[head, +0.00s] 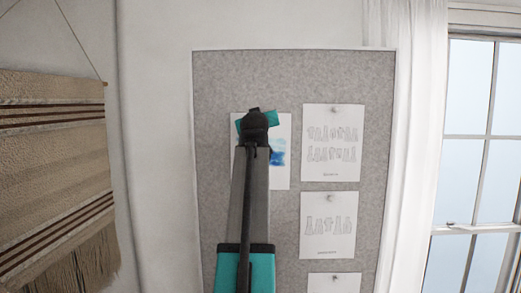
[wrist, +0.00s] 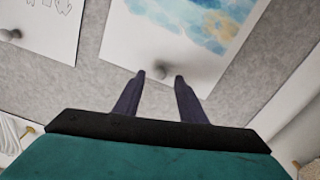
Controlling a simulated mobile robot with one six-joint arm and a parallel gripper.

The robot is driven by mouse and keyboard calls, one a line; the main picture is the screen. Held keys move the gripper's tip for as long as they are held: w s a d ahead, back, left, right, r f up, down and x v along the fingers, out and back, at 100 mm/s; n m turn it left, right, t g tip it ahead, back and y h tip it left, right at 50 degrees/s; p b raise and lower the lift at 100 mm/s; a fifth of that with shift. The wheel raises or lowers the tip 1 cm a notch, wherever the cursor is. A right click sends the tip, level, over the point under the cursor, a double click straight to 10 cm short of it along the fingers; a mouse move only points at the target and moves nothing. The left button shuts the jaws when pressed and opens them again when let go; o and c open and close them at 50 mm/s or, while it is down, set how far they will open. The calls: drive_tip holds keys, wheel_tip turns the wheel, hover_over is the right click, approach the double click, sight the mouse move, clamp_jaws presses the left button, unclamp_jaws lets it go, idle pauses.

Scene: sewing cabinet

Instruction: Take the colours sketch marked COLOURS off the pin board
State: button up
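The colours sketch (head: 278,152) is a white sheet with blue watercolour on the upper left of the pin board (head: 222,80). In the head view my arm covers its left part, and I cannot read a COLOURS mark. In the wrist view the sketch (wrist: 205,25) shows blue and yellow paint. My gripper (wrist: 160,76) is at the sheet's pinned edge, with two dark fingers apart. A small pale round pin (wrist: 160,70) appears between the fingertips; I cannot tell whether they touch it. The sheet lies against the board.
Two pencil sketches (head: 333,143) (head: 328,225) hang right of the colours sketch, with a third cut off below. A woven hanging (head: 55,170) is on the left wall. A white curtain (head: 415,130) and window (head: 480,140) are right of the board.

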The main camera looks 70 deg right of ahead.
drive_tip(key=shift+p+x, duration=0.3)
drive_tip(key=shift+x, duration=0.9)
clamp_jaws()
